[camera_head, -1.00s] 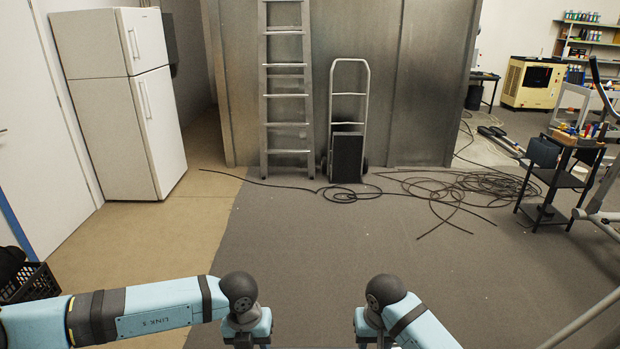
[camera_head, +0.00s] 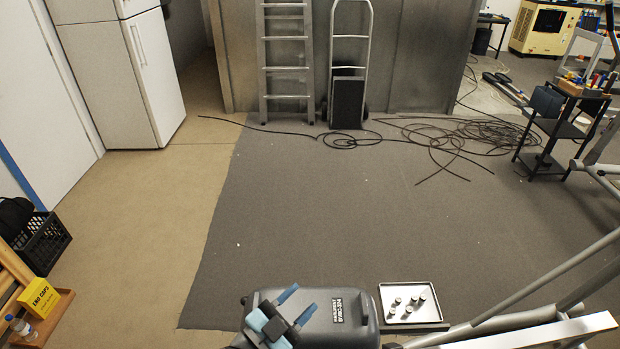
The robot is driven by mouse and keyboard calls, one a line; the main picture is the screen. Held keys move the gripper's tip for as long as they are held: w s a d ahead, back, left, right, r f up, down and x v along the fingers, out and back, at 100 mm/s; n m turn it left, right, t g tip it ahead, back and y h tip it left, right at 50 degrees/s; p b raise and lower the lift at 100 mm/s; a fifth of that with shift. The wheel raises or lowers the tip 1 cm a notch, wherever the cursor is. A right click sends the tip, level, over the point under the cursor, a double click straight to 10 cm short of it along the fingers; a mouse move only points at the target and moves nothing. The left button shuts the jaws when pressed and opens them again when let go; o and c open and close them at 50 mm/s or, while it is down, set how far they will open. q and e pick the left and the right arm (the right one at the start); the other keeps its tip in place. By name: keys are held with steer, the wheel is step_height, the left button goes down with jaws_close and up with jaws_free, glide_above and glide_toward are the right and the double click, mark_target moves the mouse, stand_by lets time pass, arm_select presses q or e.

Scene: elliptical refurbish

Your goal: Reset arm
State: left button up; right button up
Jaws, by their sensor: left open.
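My left gripper (camera_head: 297,303) is low in the middle of the head view, seen from above. Its two blue fingers stand apart, with nothing seen between them, so it is open. It shows in front of a dark grey rounded casing (camera_head: 345,315) with a white-lettered label. Whether it touches the casing I cannot tell. My right gripper is not in view. The rest of both arms is mostly out of the picture.
A tray (camera_head: 384,292) with several small metallic pieces lies right of the casing. Grey metal bars (camera_head: 545,280) cross the lower right. A black crate (camera_head: 45,243) and yellow box (camera_head: 38,298) stand at left. Cables (camera_head: 455,135) lie far off; the middle floor is clear.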

arm_select(q)
steer(key=s+a+f+n+g+y, duration=0.1)
steer(key=s+a+f+n+y, duration=0.4)
steer(key=a+f, duration=0.3)
steer(key=s+a+f+n+g+y+p, duration=0.1)
steer(key=s+a+f+n+g+y, duration=0.1)
steer(key=s+a+f+n+y, duration=0.4)
steer(key=s+a+f, duration=0.1)
steer(key=a+f, duration=0.1)
steer(key=a, duration=0.1)
steer(key=shift+s+a+f, duration=0.15)
steer(key=shift+s+a, duration=0.1)
steer(key=shift+s, duration=0.1)
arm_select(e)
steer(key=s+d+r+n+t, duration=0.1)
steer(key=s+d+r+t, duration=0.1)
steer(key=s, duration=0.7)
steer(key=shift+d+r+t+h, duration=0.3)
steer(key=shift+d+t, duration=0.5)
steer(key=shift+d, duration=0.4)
